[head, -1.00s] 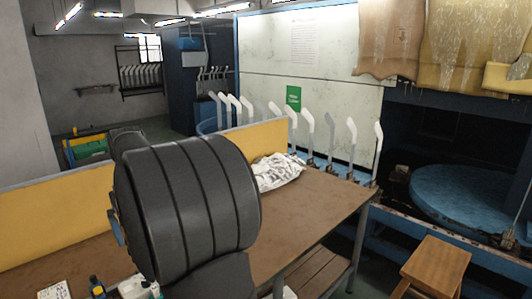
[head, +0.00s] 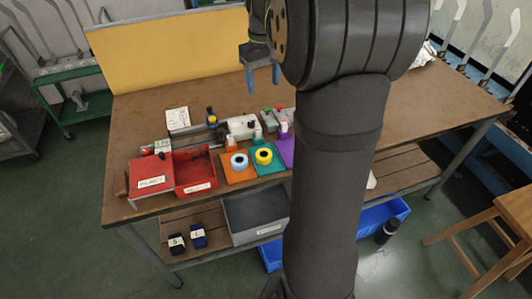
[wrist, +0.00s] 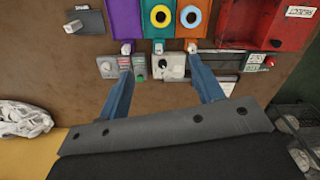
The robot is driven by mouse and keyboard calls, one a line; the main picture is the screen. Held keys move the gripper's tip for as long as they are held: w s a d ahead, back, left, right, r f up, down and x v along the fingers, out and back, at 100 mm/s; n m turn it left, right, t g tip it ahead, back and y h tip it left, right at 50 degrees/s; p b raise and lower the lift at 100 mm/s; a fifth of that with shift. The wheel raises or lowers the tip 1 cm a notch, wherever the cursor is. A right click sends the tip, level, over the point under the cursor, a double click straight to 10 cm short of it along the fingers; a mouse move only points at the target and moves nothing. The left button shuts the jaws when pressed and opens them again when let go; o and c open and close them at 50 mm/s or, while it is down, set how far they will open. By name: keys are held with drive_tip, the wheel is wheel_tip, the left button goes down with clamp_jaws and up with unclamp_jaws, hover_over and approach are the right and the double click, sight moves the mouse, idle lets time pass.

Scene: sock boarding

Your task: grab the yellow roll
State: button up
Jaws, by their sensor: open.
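The yellow roll (head: 264,161) lies on a teal plate (head: 273,168) near the front of the workbench, right of a light-blue roll (head: 240,167) on an orange plate. In the wrist view the yellow roll (wrist: 160,25) is at the top middle, with the blue roll (wrist: 191,26) to its right. My gripper (head: 264,79) is above the back of the bench, behind the rolls and apart from them. Its two blue fingers (wrist: 160,78) are spread with nothing between them, pointing down towards the bench. My arm covers part of the bench to the right of the rolls.
Red bins (head: 152,184) stand left of the rolls. A purple plate (head: 286,151) is right of the teal one. A white device (head: 242,127) and small control boxes sit behind the rolls. A yellow panel (head: 170,50) borders the bench's back. Bare bench lies at the left.

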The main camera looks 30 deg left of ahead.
wheel_tip(320, 180, down, 11)
drive_tip(key=n, duration=0.8)
hover_over(264, 154)
drive_tip(key=f, duration=1.2)
drive_tip(key=shift+s+d, duration=0.1)
drive_tip(key=shift+d, duration=0.1)
drive_tip(key=shift+a+f, duration=0.15)
drive_tip(key=shift+f, duration=1.15)
drive_tip(key=shift+a+f, duration=0.1)
drive_tip(key=shift+f, duration=1.2)
drive_tip(key=shift+c, duration=0.4)
drive_tip(key=c, duration=0.7)
